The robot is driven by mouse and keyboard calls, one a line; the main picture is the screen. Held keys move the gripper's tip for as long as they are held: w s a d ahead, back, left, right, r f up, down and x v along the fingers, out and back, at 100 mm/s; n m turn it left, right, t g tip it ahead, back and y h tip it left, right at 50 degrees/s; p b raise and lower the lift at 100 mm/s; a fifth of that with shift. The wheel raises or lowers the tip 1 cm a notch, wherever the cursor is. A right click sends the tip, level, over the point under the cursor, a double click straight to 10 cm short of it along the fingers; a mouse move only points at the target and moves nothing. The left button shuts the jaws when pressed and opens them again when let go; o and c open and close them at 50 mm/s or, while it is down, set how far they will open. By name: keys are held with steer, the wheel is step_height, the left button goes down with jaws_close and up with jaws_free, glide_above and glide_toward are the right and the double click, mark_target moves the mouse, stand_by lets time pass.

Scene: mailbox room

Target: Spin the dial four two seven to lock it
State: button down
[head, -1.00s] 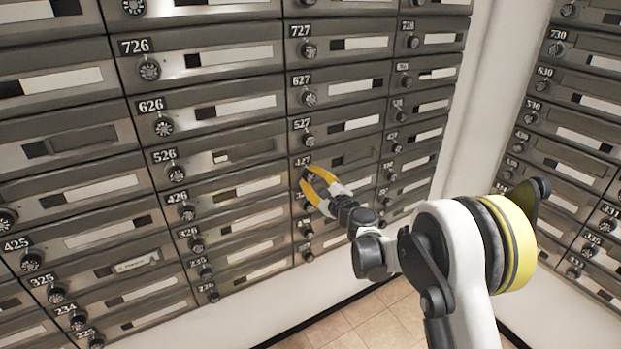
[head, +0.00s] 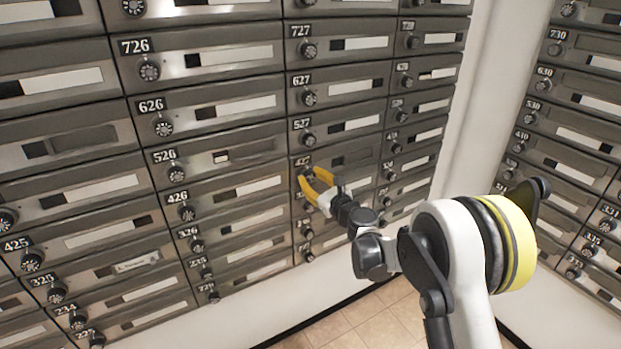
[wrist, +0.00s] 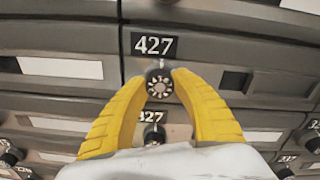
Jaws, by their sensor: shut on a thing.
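The mailbox numbered 427 (wrist: 220,62) has a dark round dial (wrist: 159,87) with a pale ring of marks, just under its number plate (wrist: 154,45). In the wrist view a white pointer line shows above the dial. My gripper (wrist: 159,80) has yellow fingers, one on each side of the dial, closed on it. In the head view my gripper (head: 306,177) reaches the 427 box (head: 350,158) from the lower right, and its fingers mostly hide the dial there.
Below is another dial (wrist: 154,134) under a partly covered plate, close beneath my fingers. Box 527 (head: 355,125) with its own dial (head: 308,139) is directly above. More mailboxes (head: 590,100) line the right wall, and the tiled floor (head: 375,325) is clear.

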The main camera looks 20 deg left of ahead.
stand_by(0.4)
steer(key=c, duration=1)
jaws_free()
steer(key=v, duration=1.2)
